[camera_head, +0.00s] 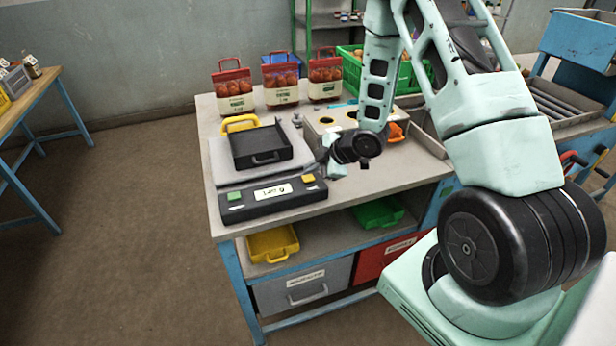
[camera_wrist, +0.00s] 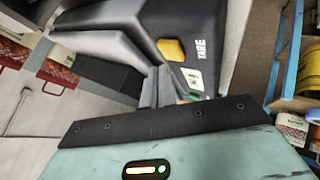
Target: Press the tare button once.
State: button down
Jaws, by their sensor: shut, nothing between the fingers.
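The scale (camera_head: 262,205) stands on the workbench, with a dark front panel, a lit display (camera_head: 272,192) too small to read surely, a green button (camera_head: 234,196) at left and a yellow button (camera_head: 308,178) at right. In the wrist view the yellow tare button (camera_wrist: 170,49) sits beside the word TARE. My gripper (camera_head: 325,164) is at the panel's right end, close to the yellow button. Its fingers (camera_wrist: 158,82) are shut and empty, with the tips just short of the button in the wrist view. I cannot tell their height above the panel.
A black tray (camera_head: 262,145) lies on the scale's plate. Several red-topped bags (camera_head: 280,82) stand along the bench's back. A box with round holes (camera_head: 330,124) is behind my gripper. Yellow (camera_head: 272,244) and green (camera_head: 378,213) bins sit on the shelf below.

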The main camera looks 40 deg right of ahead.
aim_at(311, 179)
jog(key=shift+r, duration=0.1)
notch_tip(311, 179, up, 5)
jog(key=p, duration=0.3)
jog(key=shift+p, duration=0.4)
dwell(0.6)
jog(key=s+a+r+m+g+h+b, duration=0.1)
jog(key=s+a+r+m+g+b, duration=0.15)
jog(key=a, duration=0.55)
jog(key=s+a+r+m+g+h+b, duration=0.1)
jog(key=s+a+r+b, duration=0.2)
jog(key=a, duration=0.6)
jog(key=s+a+r+m+g+b, duration=0.1)
jog(key=s+a, duration=0.2)
jog(key=s, duration=0.5)
jog(key=s+a+r+m+g+h+b, duration=0.1)
jog(key=s+a+g, duration=0.1)
jog(key=s, duration=0.6)
jog(key=s+a+r+m+g+b, duration=0.1)
jog(key=s+a, duration=0.4)
jog(key=s, duration=0.3)
jog(key=shift+s+r+g+b, duration=0.15)
jog(key=shift+r+g+b, duration=0.05)
jog(key=shift+g+b, duration=0.2)
